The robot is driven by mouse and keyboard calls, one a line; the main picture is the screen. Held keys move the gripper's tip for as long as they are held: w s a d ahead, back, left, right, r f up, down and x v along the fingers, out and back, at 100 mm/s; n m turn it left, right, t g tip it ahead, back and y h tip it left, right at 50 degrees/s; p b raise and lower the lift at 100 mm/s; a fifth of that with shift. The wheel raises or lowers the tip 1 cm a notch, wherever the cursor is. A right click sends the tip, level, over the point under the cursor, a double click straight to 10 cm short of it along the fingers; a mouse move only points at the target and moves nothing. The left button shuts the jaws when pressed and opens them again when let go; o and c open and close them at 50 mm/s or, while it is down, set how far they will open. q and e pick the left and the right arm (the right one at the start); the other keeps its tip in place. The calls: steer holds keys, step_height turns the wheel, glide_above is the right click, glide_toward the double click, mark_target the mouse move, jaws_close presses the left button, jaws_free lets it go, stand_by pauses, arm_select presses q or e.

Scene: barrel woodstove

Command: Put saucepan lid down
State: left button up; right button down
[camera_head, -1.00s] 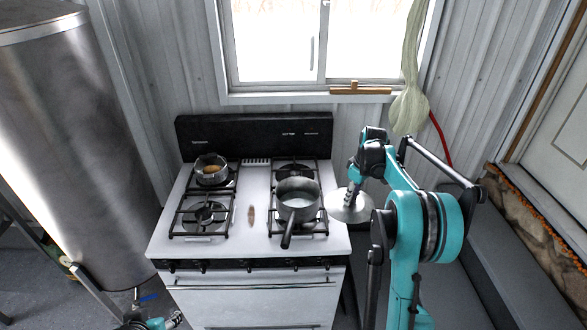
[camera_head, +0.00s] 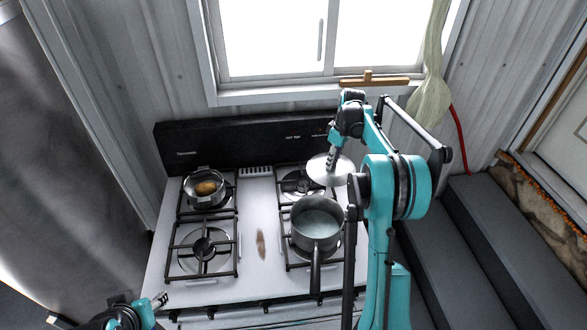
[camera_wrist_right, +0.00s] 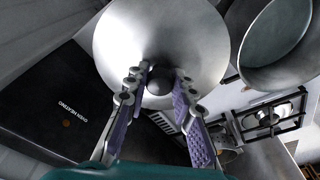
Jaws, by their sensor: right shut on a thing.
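The saucepan lid (camera_head: 322,172) is a round silver disc with a dark knob. My right gripper (camera_head: 333,160) is shut on it and holds it over the back right burner area of the stove. In the right wrist view the lid (camera_wrist_right: 190,35) fills the top middle, its knob between the fingers of the right gripper (camera_wrist_right: 165,82). The open saucepan (camera_head: 316,225) stands on the front right burner, handle toward the front; it also shows at the top right of the wrist view (camera_wrist_right: 280,45). My left gripper (camera_head: 158,300) is at the bottom left, small, its fingers unclear.
The white stove (camera_head: 262,278) has a black back panel (camera_head: 240,146). A small pot (camera_head: 205,188) with a brownish item sits on the back left burner. The front left burner (camera_head: 203,247) is bare. A small brown object (camera_head: 260,243) lies between the burner grates.

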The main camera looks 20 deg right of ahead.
steer(key=shift+w+a, duration=0.2)
steer(key=shift+w, duration=0.15)
steer(key=w+a+f, duration=0.4)
steer(key=w, duration=0.1)
steer(key=w+a+f+b, duration=0.1)
steer(key=w+a+f, duration=0.1)
steer(key=w, duration=0.1)
steer(key=shift+w+f, duration=0.2)
steer(key=shift+w, duration=0.05)
steer(key=shift+w+f, duration=0.1)
steer(key=shift+f, duration=2)
steer(key=shift+a, duration=0.1)
steer(key=shift+f+b, duration=0.15)
steer(key=shift+b, duration=0.25)
steer(key=c, duration=1.3)
jaws_free()
